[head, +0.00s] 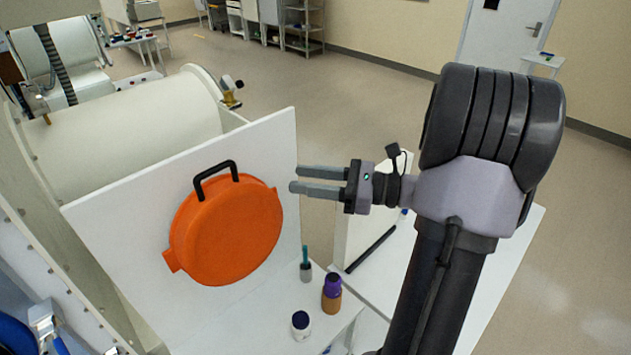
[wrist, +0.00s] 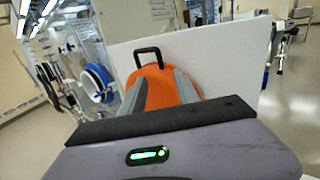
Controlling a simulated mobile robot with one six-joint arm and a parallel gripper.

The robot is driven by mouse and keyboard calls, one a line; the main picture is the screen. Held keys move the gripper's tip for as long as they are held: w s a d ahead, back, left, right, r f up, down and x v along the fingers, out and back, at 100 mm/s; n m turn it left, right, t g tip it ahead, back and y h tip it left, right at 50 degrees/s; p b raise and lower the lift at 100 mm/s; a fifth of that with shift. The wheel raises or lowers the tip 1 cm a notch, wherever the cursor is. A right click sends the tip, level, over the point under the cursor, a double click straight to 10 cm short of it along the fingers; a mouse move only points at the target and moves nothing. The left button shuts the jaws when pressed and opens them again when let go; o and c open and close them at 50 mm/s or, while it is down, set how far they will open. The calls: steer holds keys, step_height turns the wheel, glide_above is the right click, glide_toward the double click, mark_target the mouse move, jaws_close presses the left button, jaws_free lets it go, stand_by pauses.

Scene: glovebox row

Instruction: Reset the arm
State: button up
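My gripper (head: 292,179) is in the air to the right of the white upright panel. Its two grey fingers point left and stand apart, with nothing between them. In the wrist view the fingers (wrist: 160,92) show in front of an orange round lid (wrist: 184,87). The lid (head: 228,238) is on the panel (head: 277,137) in the head view, with a black handle (head: 215,176) at its top. The fingers look apart from the lid and its handle.
Below, a white table holds a purple-and-brown bottle (head: 331,294), a dark-capped jar (head: 301,324) and a small vial with a teal top (head: 305,262). A black rod (head: 370,249) lies on a white surface to the right. Open floor lies beyond.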

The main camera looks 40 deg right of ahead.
steer(key=s+a+f+n+g+b, duration=0.2)
steer(key=a+f+n+g+b, duration=0.35)
steer(key=a, duration=0.35)
steer(key=s+a+f+n+g+b, duration=0.35)
steer(key=a+f+n+g, duration=0.2)
steer(key=a, duration=0.35)
steer(key=s+a+f+n+t+h+b, duration=0.2)
steer(key=s+a+f+n+h+b, duration=0.5)
steer(key=f+n+b, duration=0.4)
steer(key=shift+s+n+h+b, duration=0.2)
steer(key=shift+n+h+b, duration=0.15)
steer(key=shift+n+h, duration=0.65)
